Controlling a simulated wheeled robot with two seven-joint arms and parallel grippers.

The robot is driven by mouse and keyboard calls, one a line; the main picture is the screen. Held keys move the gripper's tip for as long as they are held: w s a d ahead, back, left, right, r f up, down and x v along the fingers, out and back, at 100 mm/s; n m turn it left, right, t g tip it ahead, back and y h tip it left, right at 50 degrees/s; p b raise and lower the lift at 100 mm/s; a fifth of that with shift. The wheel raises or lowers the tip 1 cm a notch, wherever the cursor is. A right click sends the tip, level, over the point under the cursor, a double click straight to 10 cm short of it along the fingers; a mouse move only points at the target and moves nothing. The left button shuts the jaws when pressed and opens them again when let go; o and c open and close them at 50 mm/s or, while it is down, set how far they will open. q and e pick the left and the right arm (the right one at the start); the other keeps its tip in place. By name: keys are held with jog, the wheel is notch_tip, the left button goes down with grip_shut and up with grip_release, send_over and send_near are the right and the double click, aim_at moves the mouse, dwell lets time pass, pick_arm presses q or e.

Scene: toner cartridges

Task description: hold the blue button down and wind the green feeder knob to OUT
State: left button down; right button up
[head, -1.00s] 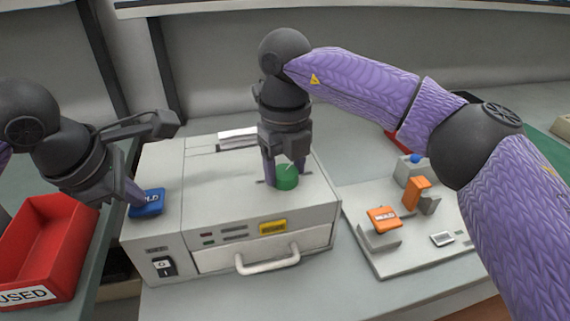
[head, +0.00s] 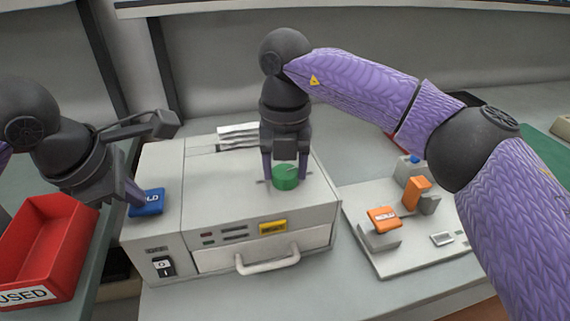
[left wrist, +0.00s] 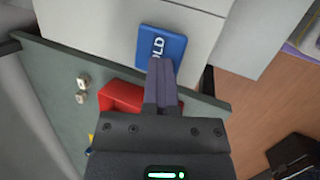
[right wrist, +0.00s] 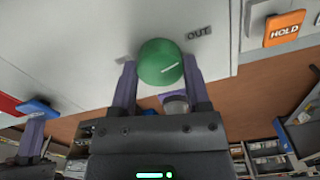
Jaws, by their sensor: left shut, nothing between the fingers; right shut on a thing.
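The blue button (head: 147,202), lettered HOLD, sits on the left top of the grey printer-like machine. My left gripper (head: 137,200) is shut and empty, its fingertips touching the button; the left wrist view shows the tips on the lower edge of the blue button (left wrist: 161,50). The green feeder knob (head: 286,178) stands on the machine's top. My right gripper (head: 284,175) points down and is shut around it. In the right wrist view the green knob (right wrist: 160,62) lies between the fingers, its white line pointing right, toward the OUT label (right wrist: 199,33) but slightly below it.
A red bin (head: 45,245) marked USED stands left of the machine. To the right, a grey fixture board (head: 400,262) carries orange parts, one lettered HOLD. The machine has a front drawer with a handle (head: 268,263) and a power switch (head: 163,267).

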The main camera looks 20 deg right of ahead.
pick_arm(q)
jog(key=shift+f, duration=0.1)
pick_arm(e)
jog(key=o, duration=1.3)
notch_tip(320, 180, up, 12)
pick_arm(q)
notch_tip(320, 180, up, 9)
jog(key=p, duration=0.7)
pick_arm(e)
notch_tip(320, 180, up, 8)
jog(key=r, duration=0.1)
send_over(285, 171)
jog(key=shift+s+f, duration=0.25)
jog(key=shift+s, duration=0.2)
